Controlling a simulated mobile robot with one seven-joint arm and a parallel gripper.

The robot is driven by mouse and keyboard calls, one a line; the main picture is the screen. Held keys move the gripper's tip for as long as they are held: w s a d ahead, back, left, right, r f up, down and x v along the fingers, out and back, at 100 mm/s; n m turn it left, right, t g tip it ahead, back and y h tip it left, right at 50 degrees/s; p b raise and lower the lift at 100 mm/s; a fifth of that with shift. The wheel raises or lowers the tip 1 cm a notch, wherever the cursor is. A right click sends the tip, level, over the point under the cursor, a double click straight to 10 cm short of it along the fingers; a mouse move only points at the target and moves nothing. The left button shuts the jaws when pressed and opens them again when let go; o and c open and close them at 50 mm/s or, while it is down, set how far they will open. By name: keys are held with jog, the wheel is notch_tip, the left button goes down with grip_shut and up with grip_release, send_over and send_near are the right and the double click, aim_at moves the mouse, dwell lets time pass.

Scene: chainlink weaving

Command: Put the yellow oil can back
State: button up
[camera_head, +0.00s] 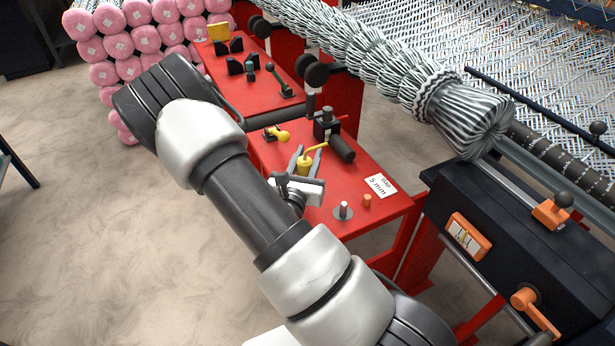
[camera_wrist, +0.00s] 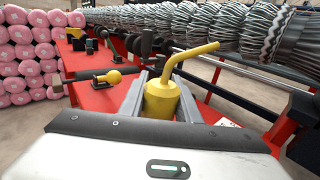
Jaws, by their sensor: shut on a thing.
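The yellow oil can (camera_head: 304,166) has a round body and a bent spout. It is upright over the front part of the red bench (camera_head: 375,217), between the fingers of my gripper (camera_head: 305,161). In the wrist view the oil can (camera_wrist: 161,98) stands between the two grey fingers of my gripper (camera_wrist: 160,92), its spout bent to the upper right. My gripper is shut on the can's body. The lower part of the can is hidden behind my gripper's housing. I cannot tell whether the can touches the bench.
On the bench are a yellow ball-ended part (camera_head: 281,135), a black clamp-like block (camera_head: 327,122), a white "5 mm" card (camera_head: 380,185), a metal peg (camera_head: 343,210) and a small orange cylinder (camera_head: 367,201). A large wire roll (camera_head: 400,70) runs behind. Pink rolls (camera_head: 140,40) are stacked at left.

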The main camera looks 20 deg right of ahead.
aim_at(308, 168)
jog(key=shift+f+b, duration=0.6)
jog(key=shift+f, duration=1.45)
jog(key=o, duration=1.1)
jog(key=shift+f, duration=0.15)
jog(key=shift+o, duration=0.2)
